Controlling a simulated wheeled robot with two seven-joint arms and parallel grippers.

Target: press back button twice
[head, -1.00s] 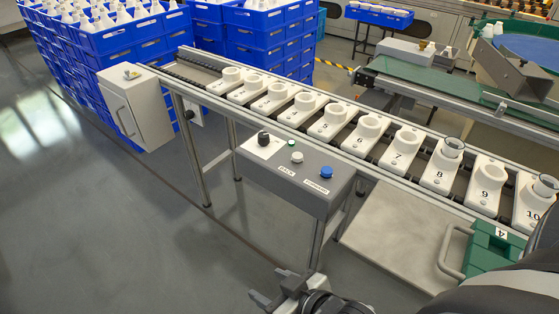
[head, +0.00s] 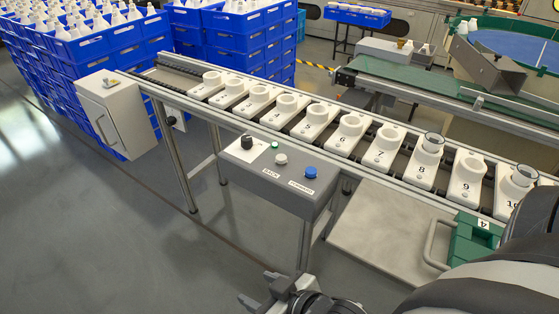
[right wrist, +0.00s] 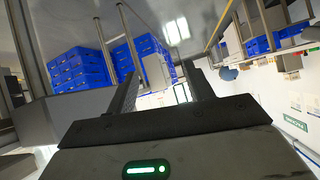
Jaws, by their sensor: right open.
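The control box (head: 262,181) hangs on the near side of the conveyor. On its top, a whitish button (head: 281,159) sits behind the BACK label (head: 271,174). A blue button (head: 310,172) sits to its right, behind a second label. My right gripper (head: 260,291) is at the bottom edge of the head view, in front of and below the box, apart from the buttons. Its jaws are open and empty; in the right wrist view both fingers (right wrist: 158,92) stand apart. My left gripper is not in view.
A black knob (head: 246,142) and a green light (head: 275,145) share the box. Numbered white holders (head: 351,131) line the conveyor; 8 and 10 hold clear glass pieces. A green case (head: 474,240) stands at the right. Blue crates (head: 250,45) are stacked behind. Open floor lies left of the box.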

